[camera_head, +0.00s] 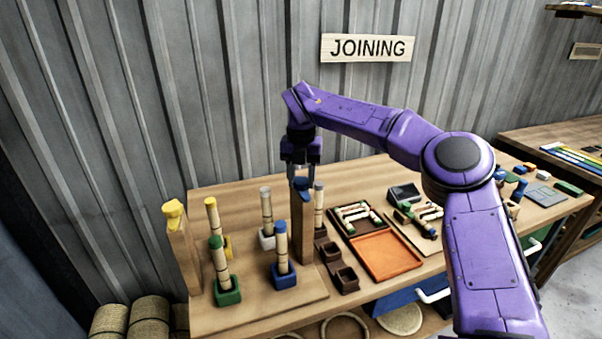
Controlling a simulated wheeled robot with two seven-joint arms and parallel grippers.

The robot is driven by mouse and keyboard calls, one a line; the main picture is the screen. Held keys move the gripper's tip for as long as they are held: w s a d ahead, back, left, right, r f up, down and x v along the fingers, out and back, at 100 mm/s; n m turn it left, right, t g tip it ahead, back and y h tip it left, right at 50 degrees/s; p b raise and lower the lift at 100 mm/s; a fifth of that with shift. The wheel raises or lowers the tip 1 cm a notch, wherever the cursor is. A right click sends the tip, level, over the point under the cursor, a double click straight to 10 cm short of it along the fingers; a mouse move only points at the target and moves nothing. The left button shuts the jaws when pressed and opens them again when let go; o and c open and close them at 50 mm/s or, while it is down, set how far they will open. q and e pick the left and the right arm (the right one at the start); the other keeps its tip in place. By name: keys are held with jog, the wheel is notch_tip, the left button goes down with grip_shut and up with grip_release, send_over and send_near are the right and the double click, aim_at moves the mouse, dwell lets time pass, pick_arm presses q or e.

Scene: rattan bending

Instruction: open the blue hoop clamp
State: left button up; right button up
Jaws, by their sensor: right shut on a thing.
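The blue hoop clamp (302,184) is the small blue piece at the top of a tall wooden post (303,225) standing on the workbench. My right gripper (301,176) points straight down over this post, with its fingers shut on the blue clamp. The fingers partly cover the clamp, and I cannot tell whether the clamp itself is open or closed. My left gripper is not in view.
A second post with a yellow clamp (173,211) stands at the left. Between the posts are rattan sticks in green (228,291), blue (284,275), yellow and grey bases. An orange tray (385,254) lies to the right. The corrugated wall is close behind.

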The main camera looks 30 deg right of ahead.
aim_at(302, 181)
jog(key=shift+r+n, duration=0.1)
jog(key=shift+n, duration=0.4)
jog(key=shift+p, duration=0.3)
jog(key=o, duration=1.1)
jog(key=shift+c, duration=0.2)
notch_tip(302, 181, up, 10)
jog(key=shift+r, duration=0.2)
